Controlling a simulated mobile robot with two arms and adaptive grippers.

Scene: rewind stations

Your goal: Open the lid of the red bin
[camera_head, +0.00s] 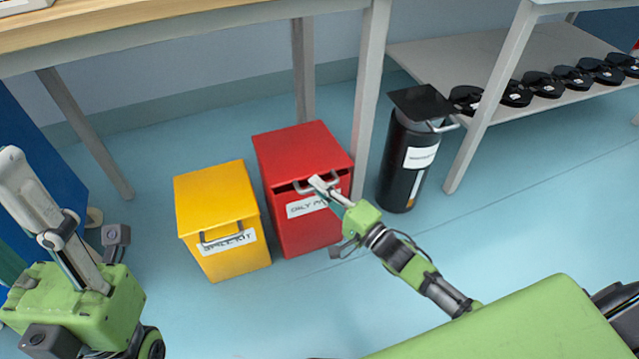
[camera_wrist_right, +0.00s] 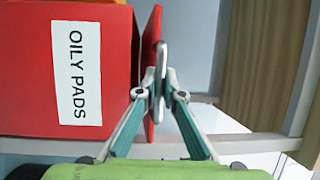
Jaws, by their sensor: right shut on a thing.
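The red bin (camera_head: 300,220) stands on the floor under the table, with a label on its front. Its red lid (camera_head: 298,150) is slightly raised at the front, with a dark gap below its edge. In the right wrist view the bin (camera_wrist_right: 25,75) reads "OILY PADS", and a narrow gap separates it from the lid (camera_wrist_right: 151,35). My right gripper (camera_head: 326,187) is shut on the lid's handle (camera_head: 337,181); its fingertips meet there in the wrist view (camera_wrist_right: 160,88). My left gripper (camera_head: 40,205) is at the left edge, away from the bins; its jaw opening is unclear.
A yellow bin (camera_head: 222,255) stands just left of the red one. A table leg (camera_head: 369,100) rises close on the right, then a black canister with a flat lid (camera_head: 408,160). A low shelf holds several black discs (camera_head: 540,84).

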